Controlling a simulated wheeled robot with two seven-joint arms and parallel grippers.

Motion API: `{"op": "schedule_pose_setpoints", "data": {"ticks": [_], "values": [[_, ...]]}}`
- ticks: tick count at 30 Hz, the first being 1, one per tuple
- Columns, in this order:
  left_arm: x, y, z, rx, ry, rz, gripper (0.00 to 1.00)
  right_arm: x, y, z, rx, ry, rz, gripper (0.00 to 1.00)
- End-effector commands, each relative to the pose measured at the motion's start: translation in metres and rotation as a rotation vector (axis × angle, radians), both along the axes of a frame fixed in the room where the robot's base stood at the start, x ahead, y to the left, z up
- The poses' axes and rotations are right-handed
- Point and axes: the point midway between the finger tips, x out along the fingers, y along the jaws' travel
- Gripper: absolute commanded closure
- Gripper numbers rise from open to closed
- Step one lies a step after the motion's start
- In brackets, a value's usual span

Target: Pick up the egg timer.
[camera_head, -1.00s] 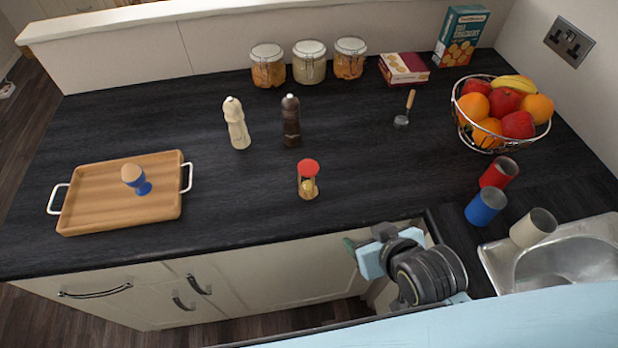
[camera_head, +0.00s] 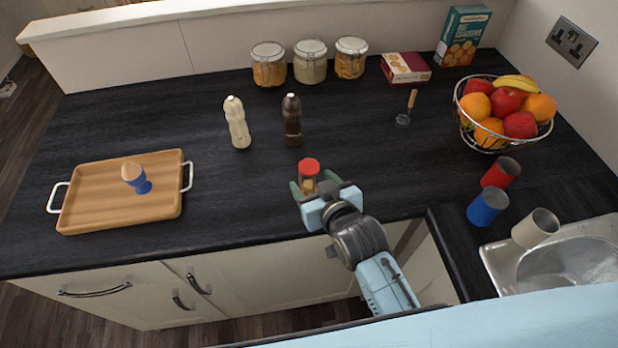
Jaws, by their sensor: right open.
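The egg timer (camera_head: 309,168) has a red top and stands upright on the dark counter, near its front edge. My right gripper (camera_head: 314,184) is open, with its green fingertips on either side of the timer's lower part. The gripper body hides the timer's base, and I cannot tell whether the fingers touch it. My left gripper is not in view.
A white mill (camera_head: 237,122) and a dark mill (camera_head: 292,120) stand behind the timer. A wooden tray (camera_head: 92,207) with an egg cup lies to the left. Blue (camera_head: 487,207), red (camera_head: 500,172) and cream (camera_head: 535,228) cups stand right, by the sink.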

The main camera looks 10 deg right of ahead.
Motion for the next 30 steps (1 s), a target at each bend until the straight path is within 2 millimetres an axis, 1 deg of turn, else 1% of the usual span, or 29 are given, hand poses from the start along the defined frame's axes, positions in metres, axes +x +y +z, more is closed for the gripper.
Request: {"op": "schedule_pose_setpoints", "data": {"ticks": [5,12,16,22,23,30], "values": [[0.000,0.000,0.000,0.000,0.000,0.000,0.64,0.013,0.002,-0.007,0.000,0.001,0.000,0.37],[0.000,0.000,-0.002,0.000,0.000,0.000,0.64,0.041,0.008,-0.022,0.001,0.000,0.001,0.37],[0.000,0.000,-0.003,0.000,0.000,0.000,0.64,0.046,0.010,-0.024,0.001,0.001,0.001,0.37],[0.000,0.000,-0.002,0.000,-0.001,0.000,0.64,0.046,0.010,-0.024,0.001,0.001,0.000,0.37],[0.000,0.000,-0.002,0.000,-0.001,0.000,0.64,0.046,0.010,-0.024,0.001,0.001,0.000,0.39],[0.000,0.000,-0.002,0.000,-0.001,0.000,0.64,0.046,0.009,-0.025,0.001,0.001,0.000,0.71]]}}
